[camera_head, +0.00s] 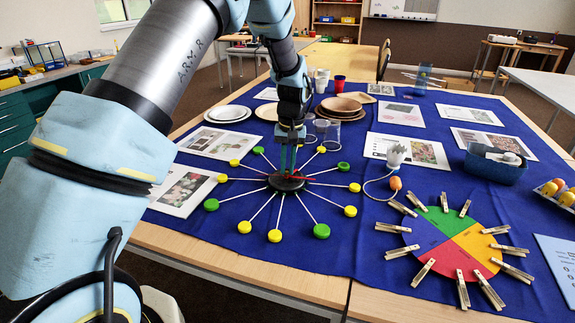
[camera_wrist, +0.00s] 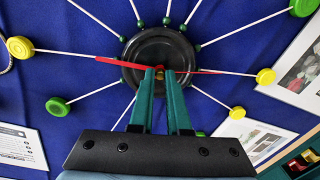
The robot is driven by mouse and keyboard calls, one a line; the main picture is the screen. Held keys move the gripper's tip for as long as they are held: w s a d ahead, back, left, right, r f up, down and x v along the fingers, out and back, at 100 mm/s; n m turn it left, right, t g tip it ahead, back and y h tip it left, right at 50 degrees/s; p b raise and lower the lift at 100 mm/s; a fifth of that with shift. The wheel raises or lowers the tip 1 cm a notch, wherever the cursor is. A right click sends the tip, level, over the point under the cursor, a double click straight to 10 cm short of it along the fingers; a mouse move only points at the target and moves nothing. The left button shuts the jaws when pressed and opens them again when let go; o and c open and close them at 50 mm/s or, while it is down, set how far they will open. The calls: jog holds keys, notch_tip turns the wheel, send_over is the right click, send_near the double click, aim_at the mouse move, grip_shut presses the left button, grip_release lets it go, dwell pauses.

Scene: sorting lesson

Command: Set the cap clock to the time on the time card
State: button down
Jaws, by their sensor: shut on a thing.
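The cap clock (camera_head: 287,183) lies on the blue cloth: a black round hub with white spokes ending in yellow and green caps. Its hub (camera_wrist: 160,50) fills the upper middle of the wrist view. Two red hands cross the hub; the broader one (camera_wrist: 121,62) points left in the wrist view, the thinner one (camera_wrist: 205,71) right. My gripper (camera_head: 290,170) is over the hub, its green fingers pointing down. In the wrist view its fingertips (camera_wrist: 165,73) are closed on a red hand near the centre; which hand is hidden. I cannot make out which card is the time card.
A coloured disc (camera_head: 455,243) ringed with clothespins lies right of the clock. Plates (camera_head: 228,113), a blue basket (camera_head: 495,165) and picture cards (camera_head: 405,150) surround it. A white bulb-like thing (camera_head: 396,156) with a cord is close on the right. A light blue card (camera_head: 560,262) lies far right.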

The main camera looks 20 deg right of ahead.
aim_at(288, 180)
jog(key=m, duration=0.5)
jog(key=shift+m, duration=0.3)
jog(key=m+p, duration=0.1)
jog(key=m, duration=0.3)
jog(key=shift+m+h, duration=0.3)
jog(key=c, duration=0.9)
grip_release()
jog(key=shift+r, duration=0.15)
jog(key=r, duration=0.7)
jog(key=r+b, duration=0.1)
jog(key=r, duration=0.2)
jog(key=shift+s+r, duration=0.25)
jog(key=shift+s, duration=0.15)
